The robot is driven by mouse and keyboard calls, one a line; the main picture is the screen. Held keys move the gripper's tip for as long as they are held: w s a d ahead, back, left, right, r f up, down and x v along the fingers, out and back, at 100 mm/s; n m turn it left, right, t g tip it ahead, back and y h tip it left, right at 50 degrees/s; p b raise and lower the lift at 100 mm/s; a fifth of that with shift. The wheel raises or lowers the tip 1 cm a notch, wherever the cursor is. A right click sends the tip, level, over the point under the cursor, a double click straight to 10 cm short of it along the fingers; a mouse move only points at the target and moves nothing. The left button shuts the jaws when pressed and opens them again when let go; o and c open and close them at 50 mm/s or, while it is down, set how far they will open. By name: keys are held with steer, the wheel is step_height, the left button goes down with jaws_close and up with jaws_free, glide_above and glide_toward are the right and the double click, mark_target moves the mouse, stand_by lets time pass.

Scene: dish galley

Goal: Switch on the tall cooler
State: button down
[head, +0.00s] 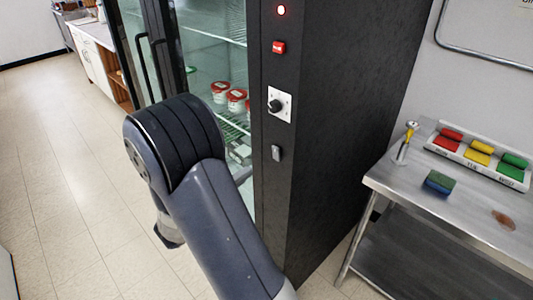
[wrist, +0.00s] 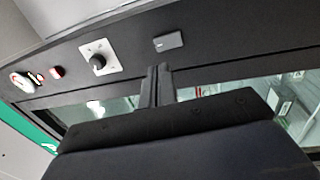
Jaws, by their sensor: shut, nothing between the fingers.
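The tall cooler (head: 330,130) is a black cabinet with glass doors. The knob (wrist: 98,61) lies left of the fingertips. I cannot tell whether the fingers touch the panel.
Red-lidded tubs (head: 236,100) sit inside the cooler. Open tiled floor (head: 60,170) lies left.

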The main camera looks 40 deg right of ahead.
mark_target(275, 150)
steer(key=d+p, duration=0.1)
steer(key=d, duration=0.2)
steer(key=d+p, duration=0.1)
steer(key=d, duration=0.2)
steer(key=d+r+p, duration=0.1)
steer(key=d, duration=0.1)
steer(key=shift+w+d+r, duration=0.1)
steer(key=shift+w+d, duration=0.25)
steer(key=shift+d, duration=0.05)
steer(key=shift+d+r+y, duration=0.15)
steer(key=shift+y, duration=0.15)
steer(key=shift+w+a+b, duration=0.1)
steer(key=shift+a+b, duration=0.25)
steer(key=shift+b, duration=0.05)
steer(key=s+a+r+b, duration=0.1)
steer(key=a+r+b, duration=0.1)
steer(key=a, duration=1.1)
steer(key=shift+s+b, duration=0.15)
steer(key=shift+b, duration=0.55)
